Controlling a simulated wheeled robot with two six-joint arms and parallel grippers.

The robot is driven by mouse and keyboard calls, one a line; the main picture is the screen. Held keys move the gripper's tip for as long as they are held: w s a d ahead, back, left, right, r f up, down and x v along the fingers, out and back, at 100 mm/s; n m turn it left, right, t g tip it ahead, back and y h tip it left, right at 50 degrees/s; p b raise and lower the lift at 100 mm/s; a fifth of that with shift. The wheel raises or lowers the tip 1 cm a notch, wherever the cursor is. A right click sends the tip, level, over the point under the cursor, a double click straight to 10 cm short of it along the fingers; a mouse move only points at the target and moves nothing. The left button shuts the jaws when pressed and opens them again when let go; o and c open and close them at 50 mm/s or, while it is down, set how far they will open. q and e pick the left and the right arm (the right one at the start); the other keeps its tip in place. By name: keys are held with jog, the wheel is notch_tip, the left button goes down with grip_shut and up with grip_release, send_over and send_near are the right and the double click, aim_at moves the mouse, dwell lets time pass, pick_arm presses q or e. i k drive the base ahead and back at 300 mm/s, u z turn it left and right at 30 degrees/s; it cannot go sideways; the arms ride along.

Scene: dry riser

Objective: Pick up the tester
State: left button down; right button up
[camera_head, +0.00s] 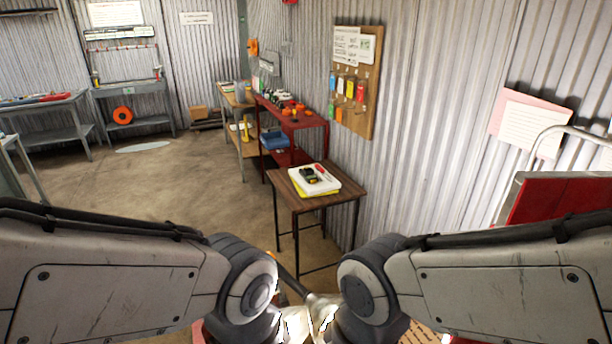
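A small black and yellow device, which looks like the tester (309,175), lies on a white pad or tray (328,187) on a small wooden-topped side table (345,195) near the middle of the view. A thin red item (321,172) lies beside the device on the same pad. A yellow edge shows under the pad. My two arms come in from the left and right and bend at the bottom centre, well short of the table. I cannot make out either gripper; bright pale shapes between the arms at the bottom edge are unclear.
A red shelf unit (294,119) stands behind the table against the corrugated wall, with a wooden bench (236,97) beyond. A pegboard with coloured tags (356,84) hangs above. A red case or cart (560,199) is at the right. The floor left of the table is clear.

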aim_at(309, 175)
jog(key=u, duration=1.55)
jog(key=i, duration=4.9)
jog(key=z, duration=2.15)
jog(key=i, duration=0.95)
jog(key=z, duration=0.4)
